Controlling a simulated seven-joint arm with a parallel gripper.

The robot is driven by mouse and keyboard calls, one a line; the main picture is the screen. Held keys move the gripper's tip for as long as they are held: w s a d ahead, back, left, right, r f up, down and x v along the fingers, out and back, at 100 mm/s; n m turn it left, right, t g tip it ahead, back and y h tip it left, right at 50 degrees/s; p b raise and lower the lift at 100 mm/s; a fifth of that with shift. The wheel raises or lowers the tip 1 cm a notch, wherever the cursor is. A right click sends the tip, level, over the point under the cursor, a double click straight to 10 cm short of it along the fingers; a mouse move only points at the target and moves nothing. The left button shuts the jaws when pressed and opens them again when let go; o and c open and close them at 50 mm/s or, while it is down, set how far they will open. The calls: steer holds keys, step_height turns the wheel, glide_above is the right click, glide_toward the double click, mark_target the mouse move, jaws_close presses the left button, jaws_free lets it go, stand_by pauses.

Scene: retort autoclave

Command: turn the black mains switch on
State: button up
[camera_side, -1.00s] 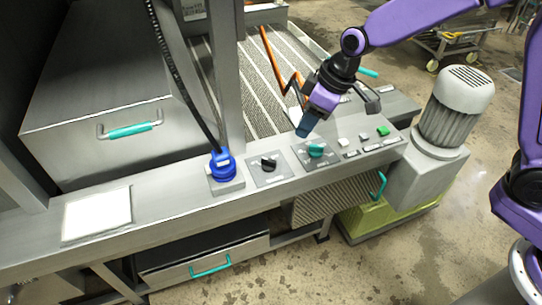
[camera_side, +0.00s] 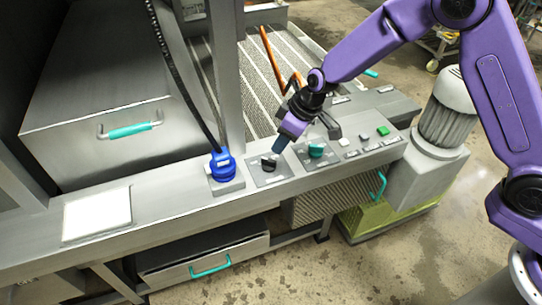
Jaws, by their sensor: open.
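The black mains switch (camera_side: 268,163) is a rotary knob on a grey plate on the metal control ledge, between the blue plug and the teal knob. My gripper (camera_side: 279,146) points down over the switch from the upper right, its fingertips close to the knob's upper right side. Whether the fingertips touch the knob cannot be told. The fingers hide part of the plate behind the knob, and nothing shows between them.
A teal knob (camera_side: 316,150) sits just right of the switch, with a green button (camera_side: 383,131) and white buttons farther right. A blue plug (camera_side: 222,164) with a black cable stands to the left. An upright metal post (camera_side: 226,80) rises behind the plug.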

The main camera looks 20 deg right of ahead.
mark_target(269, 159)
steer(key=x, duration=0.8)
steer(key=shift+w+a+f, duration=0.1)
steer(key=shift+f, duration=0.15)
jaws_close()
